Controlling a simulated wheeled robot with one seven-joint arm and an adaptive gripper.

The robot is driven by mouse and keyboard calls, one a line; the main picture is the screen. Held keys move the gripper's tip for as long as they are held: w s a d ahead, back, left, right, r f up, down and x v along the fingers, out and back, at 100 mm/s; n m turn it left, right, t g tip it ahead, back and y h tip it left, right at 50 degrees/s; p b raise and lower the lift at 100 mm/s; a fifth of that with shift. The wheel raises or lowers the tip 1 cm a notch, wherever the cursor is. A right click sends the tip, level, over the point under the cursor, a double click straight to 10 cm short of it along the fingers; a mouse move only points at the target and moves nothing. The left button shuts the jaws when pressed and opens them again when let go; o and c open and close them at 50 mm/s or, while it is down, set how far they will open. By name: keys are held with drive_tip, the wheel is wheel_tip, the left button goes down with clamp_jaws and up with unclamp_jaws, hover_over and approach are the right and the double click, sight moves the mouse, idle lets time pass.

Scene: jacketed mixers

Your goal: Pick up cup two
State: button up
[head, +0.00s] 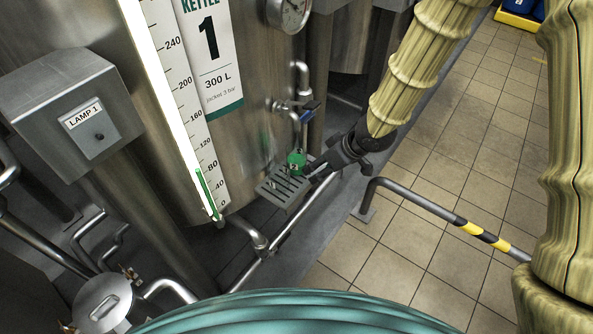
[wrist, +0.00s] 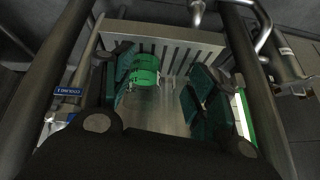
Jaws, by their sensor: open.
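Cup two is a small green cup (head: 296,158) marked with a 2. It is on a slotted metal shelf (head: 284,191) at the front of the kettle, below a tap. My gripper (head: 313,166) reaches in from the right, close beside the cup. In the wrist view the green cup (wrist: 145,67) shows between the two green-padded fingers of my open gripper (wrist: 165,82), nearer the left finger. I cannot tell whether that finger touches it. The slotted shelf (wrist: 170,36) shows behind the cup.
The steel kettle (head: 245,130) with its level scale stands close to the left of my gripper. A tap with a blue handle (head: 307,115) hangs above the shelf. A grey rail with yellow-black bands (head: 425,205) stands at the right. Tiled floor beyond is clear.

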sight(305, 157)
drive_tip(key=w+a+r+n+b, duration=0.1)
drive_tip(key=w+r+n+b, duration=0.1)
drive_tip(key=w+r, duration=0.15)
drive_tip(key=shift+t, duration=0.3)
drive_tip(key=shift+b+x, duration=0.85)
drive_tip(key=shift+x, duration=2.65)
drive_tip(key=b+x, duration=0.1)
drive_tip(key=x, duration=0.3)
drive_tip(key=shift+a+r, duration=0.1)
drive_tip(key=shift+a, duration=0.1)
drive_tip(key=c, duration=0.9)
drive_tip(key=shift+o, duration=0.2)
drive_tip(key=shift+r, duration=0.1)
drive_tip(key=shift+r, duration=0.1)
